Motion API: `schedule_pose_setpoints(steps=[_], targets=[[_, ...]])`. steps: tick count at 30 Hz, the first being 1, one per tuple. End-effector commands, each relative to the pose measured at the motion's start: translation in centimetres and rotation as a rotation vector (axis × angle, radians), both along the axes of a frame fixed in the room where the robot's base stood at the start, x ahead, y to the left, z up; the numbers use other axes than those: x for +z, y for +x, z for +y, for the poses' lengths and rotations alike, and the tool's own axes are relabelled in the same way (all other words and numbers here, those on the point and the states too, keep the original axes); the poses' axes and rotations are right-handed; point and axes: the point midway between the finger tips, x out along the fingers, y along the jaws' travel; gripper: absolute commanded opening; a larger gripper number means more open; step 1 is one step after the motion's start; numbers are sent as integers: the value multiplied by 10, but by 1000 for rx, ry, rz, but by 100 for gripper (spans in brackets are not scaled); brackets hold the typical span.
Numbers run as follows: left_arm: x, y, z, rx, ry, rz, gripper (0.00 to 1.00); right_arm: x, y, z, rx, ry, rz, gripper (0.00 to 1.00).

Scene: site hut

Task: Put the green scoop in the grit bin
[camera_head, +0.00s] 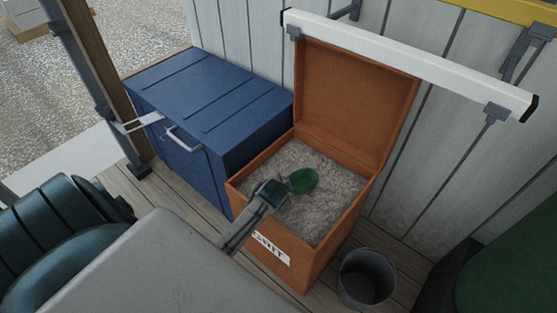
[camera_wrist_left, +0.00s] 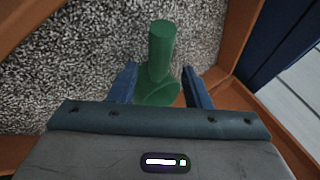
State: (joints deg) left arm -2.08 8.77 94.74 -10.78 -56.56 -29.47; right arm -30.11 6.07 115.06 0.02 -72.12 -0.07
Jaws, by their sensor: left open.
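The orange grit bin (camera_head: 273,262) stands open with its lid up, filled with grey grit. The green scoop (camera_head: 303,181) is inside the bin, over or on the grit; I cannot tell whether it touches. My left gripper (camera_head: 272,191) is over the bin's near part, beside the scoop. In the left wrist view, the green scoop (camera_wrist_left: 161,50) shows its handle pointing away and its wider part between the fingers of my left gripper (camera_wrist_left: 161,86). The fingers are open with gaps on both sides. The scoop's lower end is partly hidden by the gripper body. My right gripper is not in view.
A blue chest (camera_head: 205,95) with a handle stands left of the bin. A grey bucket (camera_head: 367,277) is on the plank floor at its right. A white rail (camera_head: 410,62) runs above the raised lid. A dark green rounded object (camera_head: 515,265) fills the lower right.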

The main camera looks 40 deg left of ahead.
Motion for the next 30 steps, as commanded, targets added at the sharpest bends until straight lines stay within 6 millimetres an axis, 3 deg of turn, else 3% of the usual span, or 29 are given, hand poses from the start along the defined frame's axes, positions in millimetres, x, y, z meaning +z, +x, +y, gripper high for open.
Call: schedule_pose_setpoints(steps=[6, 12, 30], targets=[[38, -29, -14, -1, -2, -1, 44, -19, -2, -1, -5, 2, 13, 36], [60, -46, -21, -1, 0, -1, 44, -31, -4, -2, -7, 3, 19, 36], [66, -52, -24, 2, -1, 1, 44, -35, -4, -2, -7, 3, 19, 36]])
